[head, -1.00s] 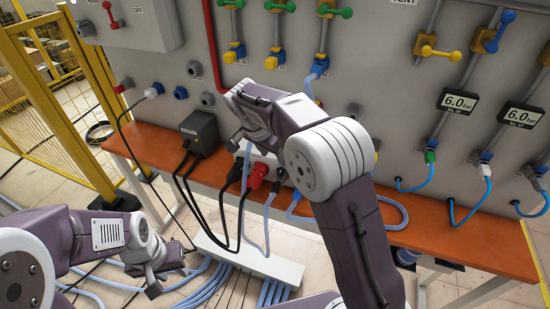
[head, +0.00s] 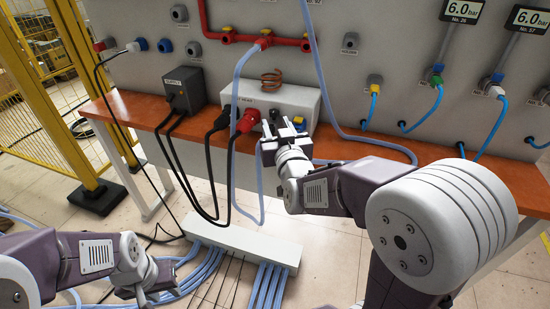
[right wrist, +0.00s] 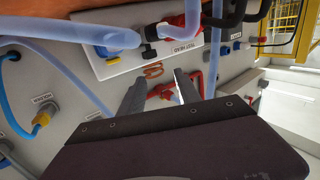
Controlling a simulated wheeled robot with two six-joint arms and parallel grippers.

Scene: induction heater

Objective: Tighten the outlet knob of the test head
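The test head (head: 299,97) is a white box on the orange bench, with a copper coil on top. It also shows upside down in the right wrist view (right wrist: 112,69). There a small black knob (right wrist: 150,52) sits on its face, between a blue hose fitting (right wrist: 118,42) and the red plug. In the head view a yellow and blue fitting (head: 299,122) is at the face's right end. My right gripper (head: 277,127) is in front of the face, open and empty; in the right wrist view its fingers (right wrist: 158,92) stand apart. My left gripper (head: 166,282) hangs low at left, apparently open and empty.
Black cables and a red plug (head: 248,121) crowd the face's left part. A pale blue hose (head: 235,85) hangs beside them. The dark supply box (head: 185,90) stands at left on the bench (head: 137,108). A white floor channel (head: 245,246) carries several hoses.

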